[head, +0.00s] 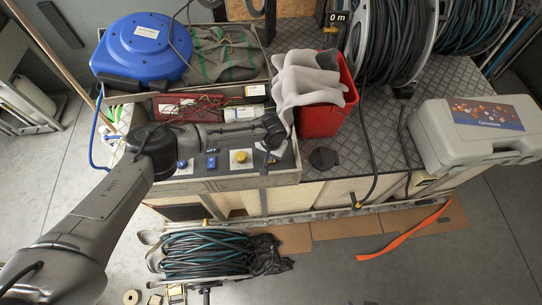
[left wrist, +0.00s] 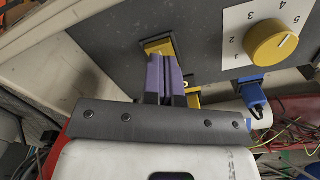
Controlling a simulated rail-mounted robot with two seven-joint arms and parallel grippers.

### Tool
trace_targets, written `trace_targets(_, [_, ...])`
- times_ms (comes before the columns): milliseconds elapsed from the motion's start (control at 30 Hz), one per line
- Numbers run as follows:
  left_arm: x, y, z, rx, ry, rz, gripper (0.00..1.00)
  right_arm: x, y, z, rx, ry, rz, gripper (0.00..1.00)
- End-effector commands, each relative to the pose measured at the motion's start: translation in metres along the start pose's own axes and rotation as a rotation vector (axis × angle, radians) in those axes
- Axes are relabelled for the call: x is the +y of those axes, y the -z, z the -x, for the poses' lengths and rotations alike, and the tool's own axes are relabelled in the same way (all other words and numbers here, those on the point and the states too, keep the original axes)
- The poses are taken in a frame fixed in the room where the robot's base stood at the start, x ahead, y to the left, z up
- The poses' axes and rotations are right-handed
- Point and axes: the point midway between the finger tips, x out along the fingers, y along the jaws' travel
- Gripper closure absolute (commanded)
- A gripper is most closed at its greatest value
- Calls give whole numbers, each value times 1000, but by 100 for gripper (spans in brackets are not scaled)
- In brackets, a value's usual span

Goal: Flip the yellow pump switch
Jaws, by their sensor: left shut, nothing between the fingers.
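My left arm reaches in from the left in the head view, and its gripper (head: 270,152) points down at the right end of a dark control panel (head: 213,167). In the left wrist view the purple fingers of this gripper (left wrist: 162,62) are shut and empty. Their tips are right at a small yellow-framed switch (left wrist: 157,46) and cover part of it; whether they touch it I cannot tell. In the head view the switch is hidden by the gripper. My right gripper is not in view.
A yellow dial knob (left wrist: 275,45) on a white numbered plate sits beside the switch; it also shows in the head view (head: 240,156). A blue plug (left wrist: 253,98) is near it. A red bin (head: 325,118) with grey cloth stands just right of the gripper. A blue reel (head: 143,48) is behind.

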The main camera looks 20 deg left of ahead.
Motion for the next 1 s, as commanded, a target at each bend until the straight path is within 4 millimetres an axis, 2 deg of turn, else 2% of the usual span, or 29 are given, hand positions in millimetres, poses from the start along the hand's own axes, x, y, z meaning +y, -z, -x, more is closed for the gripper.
trace_targets(1000, [0, 0, -15, 0, 0, 0, 100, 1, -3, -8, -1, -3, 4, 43])
